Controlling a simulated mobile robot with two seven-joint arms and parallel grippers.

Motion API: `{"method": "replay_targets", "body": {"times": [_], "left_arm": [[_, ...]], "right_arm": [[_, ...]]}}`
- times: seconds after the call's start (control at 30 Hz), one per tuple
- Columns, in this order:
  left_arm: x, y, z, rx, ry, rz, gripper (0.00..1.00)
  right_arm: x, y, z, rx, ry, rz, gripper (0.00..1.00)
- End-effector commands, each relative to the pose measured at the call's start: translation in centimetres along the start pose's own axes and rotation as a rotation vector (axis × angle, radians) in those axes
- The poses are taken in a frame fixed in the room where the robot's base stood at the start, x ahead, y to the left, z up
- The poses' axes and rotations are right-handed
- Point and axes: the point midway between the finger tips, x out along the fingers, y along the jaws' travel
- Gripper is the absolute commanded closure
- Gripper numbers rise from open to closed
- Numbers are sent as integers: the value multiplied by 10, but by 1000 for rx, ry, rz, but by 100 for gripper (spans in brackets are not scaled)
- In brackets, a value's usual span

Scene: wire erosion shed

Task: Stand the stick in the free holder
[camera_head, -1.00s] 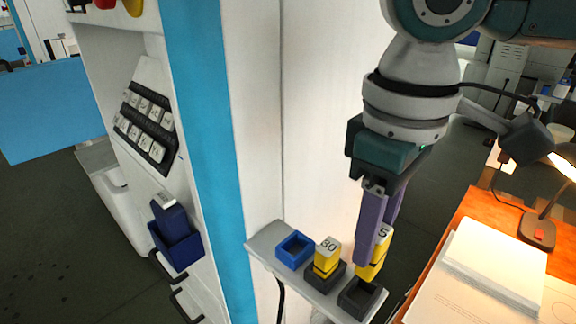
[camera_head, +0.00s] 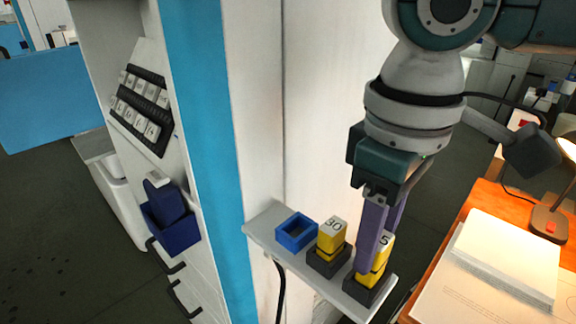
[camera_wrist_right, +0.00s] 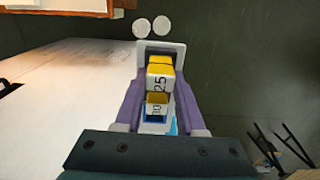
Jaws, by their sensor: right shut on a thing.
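The stick (camera_head: 380,262) is yellow with a white top marked with a 5 in the head view. The top reads 25 in the wrist view (camera_wrist_right: 160,82). My right gripper (camera_head: 371,240) is shut on it from above, its purple fingers covering part of it. The stick is upright, and its lower end appears to be inside the front dark holder (camera_head: 359,291) on the grey shelf; whether it is fully seated is hidden. A second yellow stick marked 30 (camera_head: 332,235) stands in the middle dark holder (camera_head: 326,264). My left gripper is not in view.
An empty blue holder (camera_head: 297,232) sits at the left end of the narrow grey shelf (camera_head: 262,222). A white cabinet with a blue strip (camera_head: 205,130) stands behind it. A blue bin (camera_head: 172,235) hangs at left. An orange desk (camera_head: 490,215) with papers and a lamp is at right.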

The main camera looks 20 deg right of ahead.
Motion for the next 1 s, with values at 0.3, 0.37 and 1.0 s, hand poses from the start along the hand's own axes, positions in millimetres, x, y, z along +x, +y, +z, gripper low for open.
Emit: {"method": "replay_targets", "body": {"times": [0.3, 0.37, 1.0], "left_arm": [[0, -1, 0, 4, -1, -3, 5], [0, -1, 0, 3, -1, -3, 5], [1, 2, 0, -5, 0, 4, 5]], "right_arm": [[2, 0, 0, 0, 0, 0, 42], [2, 0, 0, 0, 0, 0, 35], [-57, 0, -2, -1, 7, 0, 31]]}}
